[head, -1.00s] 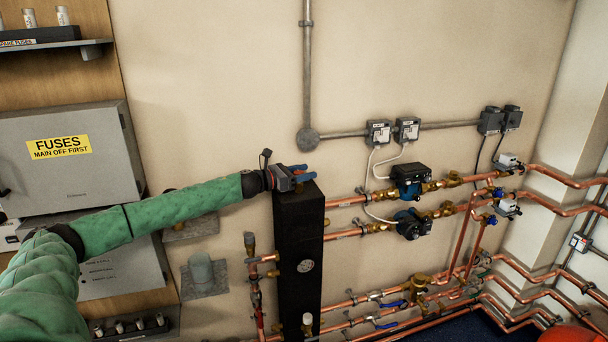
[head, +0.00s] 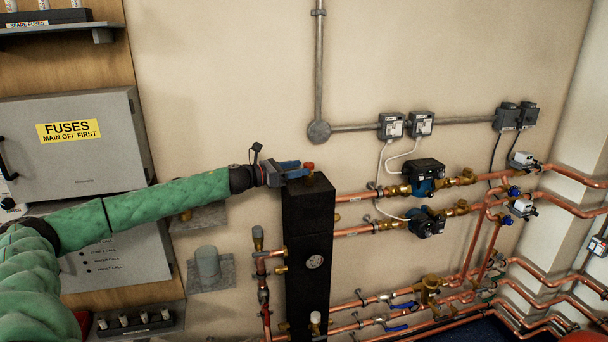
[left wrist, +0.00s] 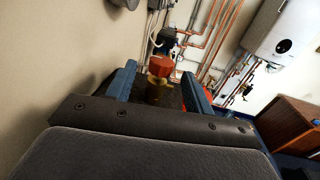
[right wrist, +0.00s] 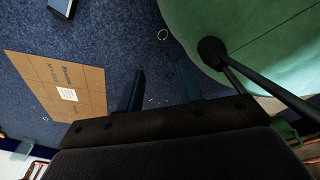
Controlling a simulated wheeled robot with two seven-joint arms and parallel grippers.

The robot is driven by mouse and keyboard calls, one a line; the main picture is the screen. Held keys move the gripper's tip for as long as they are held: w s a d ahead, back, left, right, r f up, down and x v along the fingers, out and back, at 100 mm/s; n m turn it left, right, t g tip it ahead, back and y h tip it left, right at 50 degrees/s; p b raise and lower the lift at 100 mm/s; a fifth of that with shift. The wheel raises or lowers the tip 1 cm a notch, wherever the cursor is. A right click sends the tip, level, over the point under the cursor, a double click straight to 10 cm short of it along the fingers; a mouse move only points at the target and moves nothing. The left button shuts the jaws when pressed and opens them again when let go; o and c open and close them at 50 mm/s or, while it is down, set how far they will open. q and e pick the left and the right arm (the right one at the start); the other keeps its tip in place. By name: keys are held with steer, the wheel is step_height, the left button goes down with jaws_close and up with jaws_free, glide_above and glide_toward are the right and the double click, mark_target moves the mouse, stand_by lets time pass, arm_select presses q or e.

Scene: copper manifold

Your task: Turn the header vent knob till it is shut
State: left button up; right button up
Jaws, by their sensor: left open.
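The header vent knob (head: 309,166) is a small red-orange cap on top of the tall black header (head: 308,225). In the left wrist view the knob (left wrist: 160,66) sits on a brass body (left wrist: 156,88) between two blue fingers, with a visible gap on each side. My left gripper (head: 300,169) is open at the header's top, reaching in from the left. I cannot tell whether a finger touches the knob. My right gripper (right wrist: 163,80) shows only in its own wrist view, open and empty, with blue floor beyond.
Copper pipes with pumps (head: 424,178) run right from the header. A capped vertical pipe (head: 262,285) stands close at its left. The grey fuse box (head: 75,165) is farther left. The wall above the header is clear. A cardboard piece (right wrist: 65,85) lies on the floor.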

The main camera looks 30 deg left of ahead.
steer(key=shift+w+a+r+b, duration=0.1)
steer(key=shift+w+a+b, duration=0.1)
steer(key=shift+w, duration=0.6)
steer(key=shift+w+a+r+b, duration=0.1)
steer(key=shift+w+a+b, duration=0.1)
steer(key=shift+w, duration=0.55)
